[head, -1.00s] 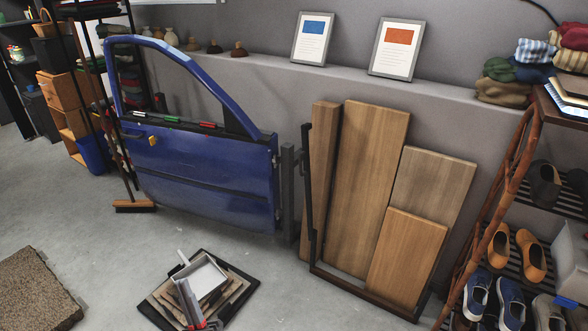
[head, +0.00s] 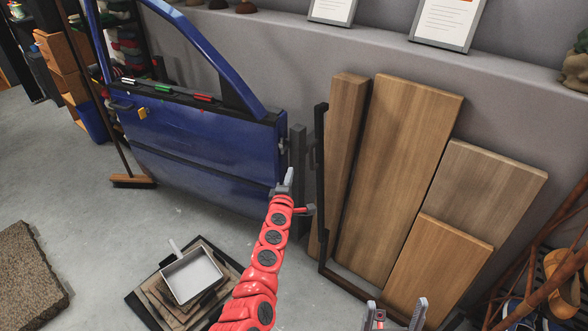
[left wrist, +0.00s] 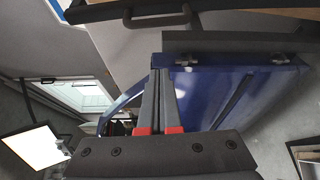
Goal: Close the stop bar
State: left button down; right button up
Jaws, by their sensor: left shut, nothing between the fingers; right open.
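The stop bar (head: 320,125) looks like the dark upright bar at the left edge of the wooden boards, with a small handle on its left side. It stands between the boards and a grey post. In the left wrist view a dark bar with a handle (left wrist: 160,20) crosses the top. My left gripper (head: 289,178) is shut and empty, pointing up just left of the bar, in front of the grey post. Its fingers (left wrist: 160,95) are together in the left wrist view. My right gripper (head: 396,312) is open and empty at the bottom edge, below the boards.
A blue car door (head: 205,150) stands left of the grey post (head: 297,145). Wooden boards (head: 400,180) lean on the wall. The floor at left is mostly clear.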

pick_arm(q)
jog(key=w+d+b, duration=0.4)
jog(key=w+b, duration=0.3)
jog(key=shift+w+d, duration=0.2)
jog(key=shift+d, duration=0.05)
dwell(0.5)
jog(key=shift+s, duration=0.1)
